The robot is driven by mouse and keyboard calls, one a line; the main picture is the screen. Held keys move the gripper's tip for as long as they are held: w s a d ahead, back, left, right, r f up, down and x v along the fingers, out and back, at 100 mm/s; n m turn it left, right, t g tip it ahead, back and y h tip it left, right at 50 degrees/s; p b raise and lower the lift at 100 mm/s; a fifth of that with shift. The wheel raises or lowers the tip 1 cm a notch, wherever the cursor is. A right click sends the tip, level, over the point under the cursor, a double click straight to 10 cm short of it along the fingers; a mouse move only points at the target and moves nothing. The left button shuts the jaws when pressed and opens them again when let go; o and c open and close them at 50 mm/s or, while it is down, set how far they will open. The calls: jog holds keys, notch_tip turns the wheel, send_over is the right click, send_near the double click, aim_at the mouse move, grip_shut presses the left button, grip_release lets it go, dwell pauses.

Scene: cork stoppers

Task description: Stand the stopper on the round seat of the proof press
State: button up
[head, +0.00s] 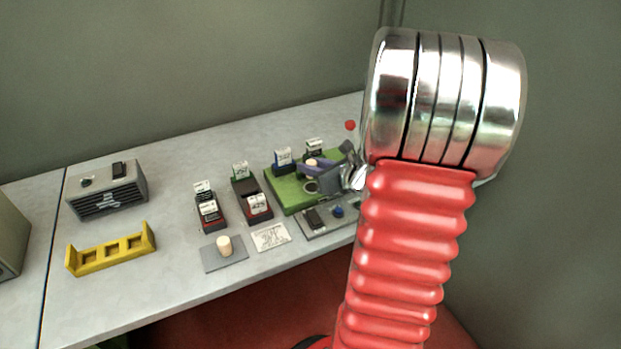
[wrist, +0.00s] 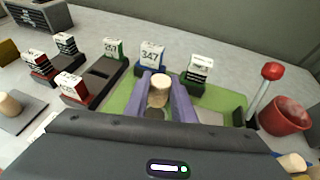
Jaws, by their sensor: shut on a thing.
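My gripper (wrist: 160,86) has purple fingers and is shut on a pale cork stopper (wrist: 160,90), held upright between them. In the head view the gripper (head: 324,167) is over the green board, and the stopper (head: 311,162) shows as a small pale top. The green board (wrist: 122,98) has a dark round spot (wrist: 155,113), partly hidden, just below the stopper in the wrist view; it shows as a ring in the head view (head: 310,186). I cannot tell the height gap. A lever with a red knob (wrist: 272,70) stands at the board's right.
A red pot (wrist: 285,116) is at the right. Another stopper (head: 224,245) stands on a grey plate. A yellow rack (head: 112,250) is at the left, with clear table around it.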

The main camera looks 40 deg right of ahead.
jog(key=shift+f, duration=2.1)
jog(key=o, duration=1)
jog(key=shift+f, duration=0.1)
jog(key=v, duration=1.2)
jog(key=shift+d, duration=0.1)
